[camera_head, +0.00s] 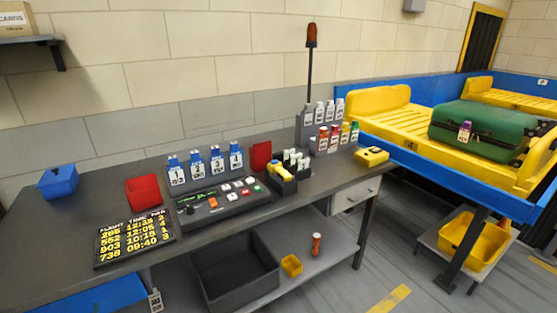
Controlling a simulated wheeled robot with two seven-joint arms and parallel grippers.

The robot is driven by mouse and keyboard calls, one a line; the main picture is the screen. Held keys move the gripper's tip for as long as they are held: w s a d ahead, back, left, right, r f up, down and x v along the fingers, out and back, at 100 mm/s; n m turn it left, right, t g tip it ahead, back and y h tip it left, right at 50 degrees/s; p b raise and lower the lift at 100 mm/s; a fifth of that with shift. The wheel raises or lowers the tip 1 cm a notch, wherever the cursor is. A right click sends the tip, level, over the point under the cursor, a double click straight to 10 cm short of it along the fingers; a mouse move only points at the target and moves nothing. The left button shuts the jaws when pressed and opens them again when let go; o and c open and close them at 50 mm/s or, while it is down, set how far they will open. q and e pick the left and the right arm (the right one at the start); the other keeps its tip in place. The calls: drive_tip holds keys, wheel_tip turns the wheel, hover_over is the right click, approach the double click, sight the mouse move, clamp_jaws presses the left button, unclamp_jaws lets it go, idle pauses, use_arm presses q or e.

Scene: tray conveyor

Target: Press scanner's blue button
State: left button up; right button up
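Neither of my grippers is in view. A black box (297,178) on the table holds a yellow and black item (281,174) that may be a handheld scanner, with several white rolls beside it. A small yellow device (372,156) with a dark patch on top lies near the table's right end; it may also be the scanner. A dark control panel (192,222) has orange, white, red and green buttons.
The grey table (55,225) also bears a flight board (134,239), a blue bin (58,181), red bins and tag holders. A green suitcase (480,131) lies on a yellow tray on the blue-framed conveyor (403,152). A dark crate (235,273) is below.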

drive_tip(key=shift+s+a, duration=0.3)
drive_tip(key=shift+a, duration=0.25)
